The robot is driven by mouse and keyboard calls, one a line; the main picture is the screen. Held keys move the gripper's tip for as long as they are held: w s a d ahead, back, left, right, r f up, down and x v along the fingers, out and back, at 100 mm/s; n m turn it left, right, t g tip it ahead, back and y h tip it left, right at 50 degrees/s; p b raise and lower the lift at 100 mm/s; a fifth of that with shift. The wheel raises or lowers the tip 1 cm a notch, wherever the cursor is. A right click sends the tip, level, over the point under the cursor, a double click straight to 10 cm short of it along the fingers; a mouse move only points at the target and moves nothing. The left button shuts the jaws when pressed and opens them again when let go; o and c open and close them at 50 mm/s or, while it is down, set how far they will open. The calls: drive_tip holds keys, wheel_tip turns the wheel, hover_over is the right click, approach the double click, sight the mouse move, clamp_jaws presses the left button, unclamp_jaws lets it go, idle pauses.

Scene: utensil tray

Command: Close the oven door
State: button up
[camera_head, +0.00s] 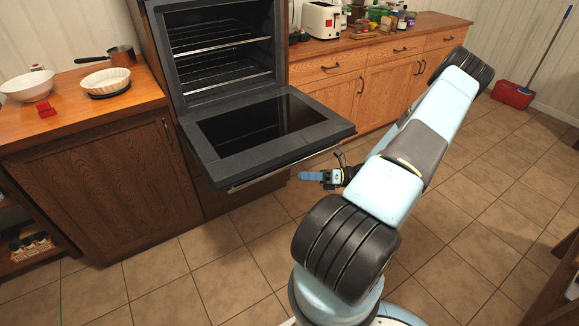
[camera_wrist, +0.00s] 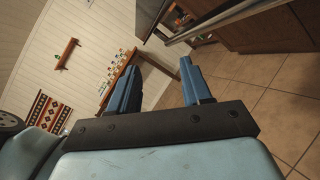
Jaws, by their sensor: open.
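The oven door (camera_head: 262,138) hangs open, lying about level in front of the oven (camera_head: 222,62), whose racks show inside. A metal handle bar (camera_head: 285,167) runs along the door's front edge. My gripper (camera_head: 303,176) is just below and in front of the door's right front part, near the handle, pointing left. I cannot tell in the head view whether it touches the door. In the wrist view my gripper (camera_wrist: 157,85) is open with nothing between its fingers. The handle bar (camera_wrist: 215,20) shows beyond the fingers at the upper right, apart from them.
A left counter (camera_head: 70,110) holds a white bowl (camera_head: 27,87), a pie dish (camera_head: 104,80) and a saucepan (camera_head: 120,53). A right counter (camera_head: 375,40) holds a toaster (camera_head: 321,20) and several jars. The tiled floor (camera_head: 200,270) before the oven is clear.

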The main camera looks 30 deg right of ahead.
sight(289, 166)
drive_tip(key=d+f+m+t+h, duration=0.4)
drive_tip(key=f+m+t+h, duration=0.2)
drive_tip(key=f+m+t, duration=0.5)
drive_tip(key=w+a+r+m, duration=0.1)
drive_tip(key=w+r, duration=0.2)
drive_tip(key=w+a+r+t, duration=0.1)
drive_tip(key=w+a+r, duration=0.1)
drive_tip(key=w+r, duration=0.1)
drive_tip(key=w+a+r+m, duration=0.1)
drive_tip(key=w+a+r, duration=0.1)
drive_tip(key=w, duration=0.1)
drive_tip(key=shift+w+a+r+m, duration=0.25)
drive_tip(key=shift+w+r+m, duration=0.05)
drive_tip(key=shift+w+r, duration=0.1)
drive_tip(key=shift+c, duration=0.2)
clamp_jaws()
drive_tip(key=shift+d, duration=0.1)
